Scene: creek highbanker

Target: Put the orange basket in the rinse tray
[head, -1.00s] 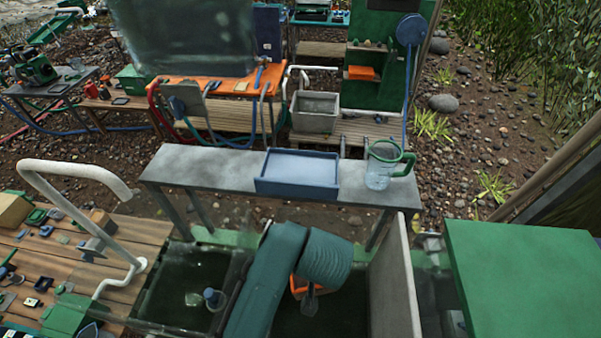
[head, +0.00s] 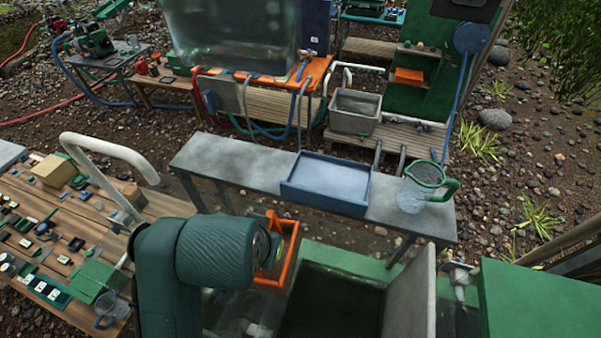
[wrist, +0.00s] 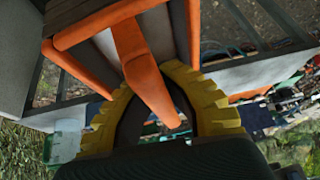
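The orange basket (head: 289,258) hangs in the air in the head view, partly hidden behind my arm. It is in front of the grey bench and left of and nearer than the blue tray. The blue rectangular tray (head: 322,199), which I take for the rinse tray, sits on the bench and looks empty. In the wrist view my gripper (wrist: 160,80) has its yellow fingers closed around an orange bar of the basket (wrist: 128,45). My arm hides the fingers in the head view.
A clear jug (head: 411,198) with a green handle stands right of the tray on the grey bench (head: 232,163). A dark open bin (head: 330,305) lies in front, with a grey upright panel (head: 412,300) at its right. A white curved pipe (head: 110,150) rises at left.

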